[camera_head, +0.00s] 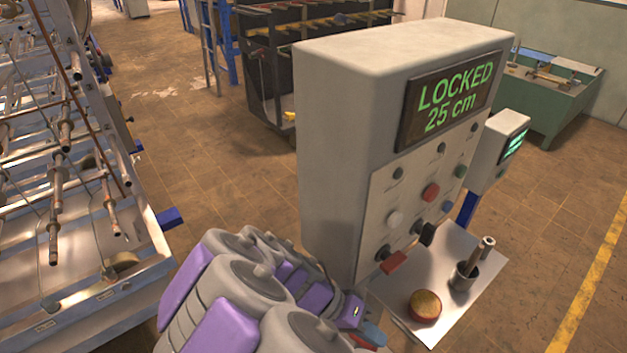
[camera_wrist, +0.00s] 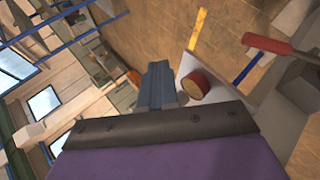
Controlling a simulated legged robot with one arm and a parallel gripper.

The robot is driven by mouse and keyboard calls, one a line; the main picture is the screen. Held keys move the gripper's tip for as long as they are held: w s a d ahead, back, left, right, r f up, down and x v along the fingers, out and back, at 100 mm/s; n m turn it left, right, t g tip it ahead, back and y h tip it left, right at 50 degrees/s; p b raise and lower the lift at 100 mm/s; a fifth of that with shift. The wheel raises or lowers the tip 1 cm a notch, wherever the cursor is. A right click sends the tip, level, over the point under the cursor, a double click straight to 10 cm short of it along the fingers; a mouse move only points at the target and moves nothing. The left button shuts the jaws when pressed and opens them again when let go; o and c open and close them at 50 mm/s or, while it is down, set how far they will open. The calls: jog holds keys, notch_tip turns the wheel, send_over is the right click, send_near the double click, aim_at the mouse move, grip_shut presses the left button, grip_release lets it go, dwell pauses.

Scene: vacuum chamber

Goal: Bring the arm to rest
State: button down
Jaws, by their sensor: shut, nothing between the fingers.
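My arm (camera_head: 235,290), grey with purple panels, is folded low in front of the console in the head view. My gripper (camera_wrist: 158,85) shows in the wrist view as blue-grey fingers closed together with nothing between them. In the head view the gripper (camera_head: 373,334) is only partly seen, low beside the console's shelf. The console (camera_head: 345,130) is a grey box whose display (camera_head: 450,98) reads "LOCKED 25 cm".
The console's shelf (camera_head: 460,318) holds a round red-rimmed piece (camera_head: 425,306) and a cup (camera_head: 465,276) with a rod. A red-tipped lever (camera_head: 393,262) sticks out above it. A metal rack (camera_head: 60,200) stands left. Brown floor (camera_head: 215,150) between rack and console is clear.

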jog(key=s+d+r+n+t+y, duration=0.1)
jog(key=s+r+n+y, duration=0.4)
jog(key=s+r+y, duration=0.4)
jog(key=s+r, duration=0.1)
jog(key=s, duration=0.3)
jog(key=shift+d+n+y, duration=0.25)
jog(key=shift+n+y, duration=0.15)
jog(key=shift+d, duration=0.2)
